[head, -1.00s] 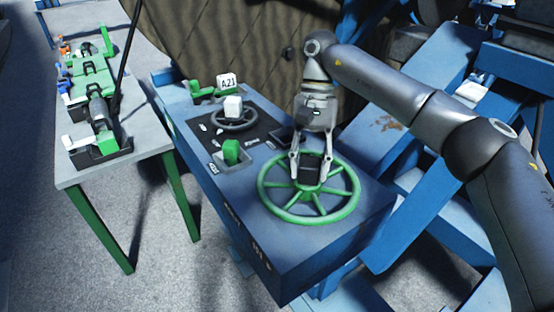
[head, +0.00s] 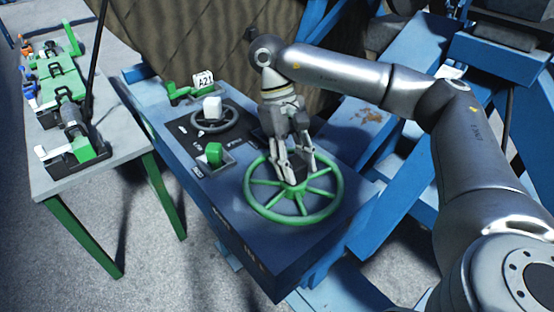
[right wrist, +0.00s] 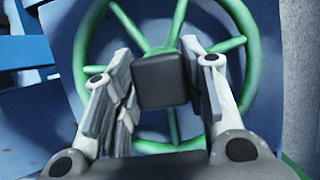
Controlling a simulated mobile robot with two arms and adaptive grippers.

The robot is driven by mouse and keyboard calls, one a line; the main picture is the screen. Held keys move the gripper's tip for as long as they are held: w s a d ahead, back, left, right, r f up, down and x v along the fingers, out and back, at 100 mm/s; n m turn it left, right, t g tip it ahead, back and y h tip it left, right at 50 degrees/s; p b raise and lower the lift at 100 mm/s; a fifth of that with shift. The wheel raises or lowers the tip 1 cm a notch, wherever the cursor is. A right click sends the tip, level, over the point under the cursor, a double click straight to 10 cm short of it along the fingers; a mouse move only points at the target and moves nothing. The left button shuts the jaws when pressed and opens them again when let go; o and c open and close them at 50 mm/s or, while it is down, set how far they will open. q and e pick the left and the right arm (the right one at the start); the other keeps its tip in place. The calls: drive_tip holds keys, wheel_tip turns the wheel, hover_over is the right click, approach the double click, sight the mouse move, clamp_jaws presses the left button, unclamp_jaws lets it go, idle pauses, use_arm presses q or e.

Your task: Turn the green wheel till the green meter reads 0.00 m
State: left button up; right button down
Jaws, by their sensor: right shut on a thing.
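The green wheel (head: 293,223) lies flat on top of the blue console, with several spokes and a dark block (right wrist: 160,80) at its hub. It also shows in the right wrist view (right wrist: 82,60). My right gripper (head: 295,174) points down over the hub and is shut on the dark block, one finger on each side. In the right wrist view the block sits between the finger pads, nearer the right one. I cannot make out a green meter or a reading; my gripper hides part of the console behind it. My left gripper is not in view.
On the blue console (head: 240,185) stand a grey wheel with a white block (head: 212,107), a green knob (head: 214,153) and a white lettered block (head: 203,79). A table (head: 100,155) with green devices is at left. Blue beams (head: 400,150) rise at right.

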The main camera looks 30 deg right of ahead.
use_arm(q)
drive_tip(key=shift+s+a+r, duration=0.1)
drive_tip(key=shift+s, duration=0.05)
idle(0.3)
use_arm(e)
drive_tip(key=c, duration=0.9)
unclamp_jaws()
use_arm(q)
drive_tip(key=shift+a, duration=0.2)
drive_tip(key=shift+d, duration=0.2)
use_arm(e)
drive_tip(key=shift+v, duration=6)
drive_tip(key=shift+a, duration=0.15)
